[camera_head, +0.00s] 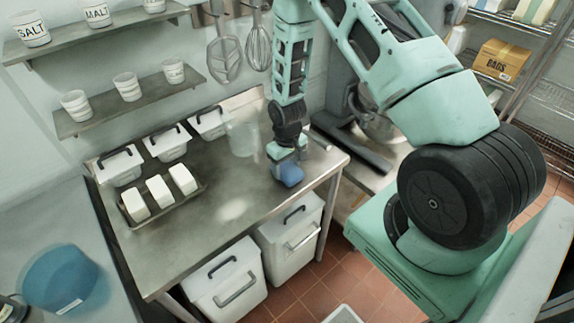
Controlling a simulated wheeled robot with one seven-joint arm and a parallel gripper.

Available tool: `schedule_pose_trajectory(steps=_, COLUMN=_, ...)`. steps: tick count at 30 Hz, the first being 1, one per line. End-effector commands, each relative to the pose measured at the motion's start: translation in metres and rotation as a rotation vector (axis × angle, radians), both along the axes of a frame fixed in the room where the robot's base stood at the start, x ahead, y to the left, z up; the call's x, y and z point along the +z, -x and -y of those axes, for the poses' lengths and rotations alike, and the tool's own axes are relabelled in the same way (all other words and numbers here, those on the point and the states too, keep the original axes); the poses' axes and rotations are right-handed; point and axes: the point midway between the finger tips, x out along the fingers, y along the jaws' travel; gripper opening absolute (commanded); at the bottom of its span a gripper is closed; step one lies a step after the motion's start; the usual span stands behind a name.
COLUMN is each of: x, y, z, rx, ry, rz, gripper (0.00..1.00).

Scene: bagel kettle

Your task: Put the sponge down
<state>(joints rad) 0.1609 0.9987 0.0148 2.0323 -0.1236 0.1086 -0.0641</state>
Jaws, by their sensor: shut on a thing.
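My gripper (284,160) points down over the right part of the metal table (225,218). It is shut on a blue sponge (290,175), which shows just below the fingers. The sponge is at or just above the tabletop near the front right edge; I cannot tell whether it touches. The fingers are small and partly hidden in this view.
A tray with white blocks (159,192) and lidded white containers (167,144) stand on the table's left and back. The table's middle is bare. White bins (228,283) stand below. A blue bowl (66,278) is at lower left.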

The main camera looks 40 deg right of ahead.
Motion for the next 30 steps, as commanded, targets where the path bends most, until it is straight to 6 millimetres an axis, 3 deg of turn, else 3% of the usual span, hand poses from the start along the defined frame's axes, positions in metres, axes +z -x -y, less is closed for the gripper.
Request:
schedule_pose_trajectory(steps=3, x=-0.005, y=0.000, z=0.000, rx=0.000, ry=0.000, rz=0.000, gripper=0.13)
schedule_pose_trajectory(steps=4, x=-0.003, y=0.000, z=0.000, rx=0.000, ry=0.000, rz=0.000, gripper=0.69)
schedule_pose_trajectory(steps=6, x=-0.003, y=0.000, z=0.000, rx=0.000, ry=0.000, rz=0.000, gripper=0.82)
schedule_pose_trajectory(steps=19, x=0.006, y=-0.001, z=0.000, rx=0.000, ry=0.000, rz=0.004, gripper=0.82)
schedule_pose_trajectory(steps=30, x=0.063, y=-0.002, z=0.000, rx=-0.001, ry=0.001, rz=0.007, gripper=0.82)
